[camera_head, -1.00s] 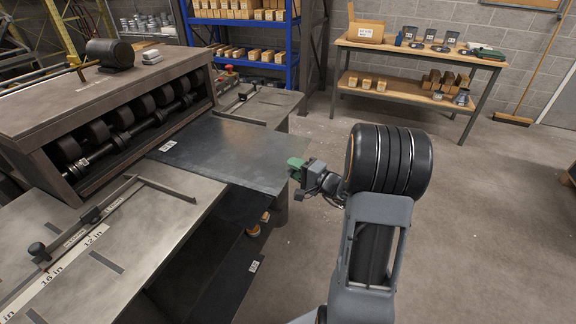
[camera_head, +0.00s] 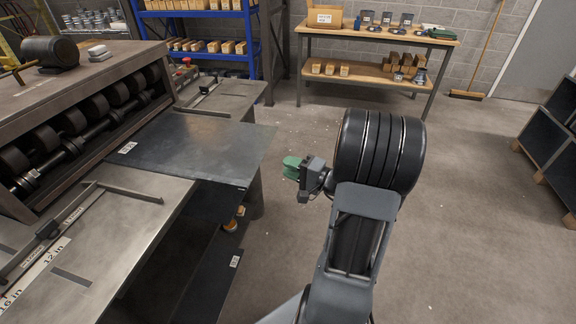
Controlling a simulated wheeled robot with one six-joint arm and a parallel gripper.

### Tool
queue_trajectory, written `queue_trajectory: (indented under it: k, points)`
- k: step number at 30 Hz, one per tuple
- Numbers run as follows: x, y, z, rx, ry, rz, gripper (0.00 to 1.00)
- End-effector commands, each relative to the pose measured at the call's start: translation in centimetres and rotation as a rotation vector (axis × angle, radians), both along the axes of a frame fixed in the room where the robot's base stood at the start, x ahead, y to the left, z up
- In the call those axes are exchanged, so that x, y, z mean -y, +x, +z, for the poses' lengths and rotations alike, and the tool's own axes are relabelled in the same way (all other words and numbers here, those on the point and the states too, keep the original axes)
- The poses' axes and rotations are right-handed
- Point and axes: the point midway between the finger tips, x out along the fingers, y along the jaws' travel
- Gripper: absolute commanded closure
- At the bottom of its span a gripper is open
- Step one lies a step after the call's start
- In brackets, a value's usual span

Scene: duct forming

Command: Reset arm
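My gripper (camera_head: 291,167), with green fingers, is in the middle of the head view, over the open floor. It points left toward the forming machine and is clear of the metal sheet (camera_head: 192,146). The fingers look a little apart with nothing seen between them. My arm is folded in front of the camera and hides part of the floor. The dark sheet sticks out of the roller machine (camera_head: 70,85) and carries a small white label.
A worktable (camera_head: 90,250) with a ruler guide stands at lower left. A blue shelf (camera_head: 205,58) and a wooden bench (camera_head: 375,75) with boxes and cans stand at the back. Dark panels (camera_head: 552,142) stand at right. The floor (camera_head: 480,210) between is clear.

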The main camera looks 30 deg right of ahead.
Motion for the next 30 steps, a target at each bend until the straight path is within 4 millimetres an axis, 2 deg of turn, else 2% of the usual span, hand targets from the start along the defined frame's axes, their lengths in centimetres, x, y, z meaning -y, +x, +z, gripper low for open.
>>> queue_trajectory:
  k: [11, 14, 15, 17, 21, 23, 26, 30]
  points:
    - [0.0, 0.0, -0.2, -0.041, 0.046, -0.002, 0.71]
    - [-1.2, -0.8, -2.3, -0.207, 0.108, 0.061, 0.71]
    - [-2.0, -1.6, -3.5, -0.299, 0.120, 0.102, 0.71]
    - [-3.4, -3.1, -4.6, -0.442, 0.106, 0.169, 0.71]
    - [-7.7, -6.9, -4.6, -0.769, -0.098, 0.356, 0.71]
    - [-8.9, -8.5, -4.0, -0.879, -0.244, 0.414, 0.71]
    - [-9.9, -10.6, -2.1, -0.994, -0.542, 0.475, 0.71]
    - [-10.5, -11.6, 2.6, -0.977, -1.001, 0.504, 0.71]
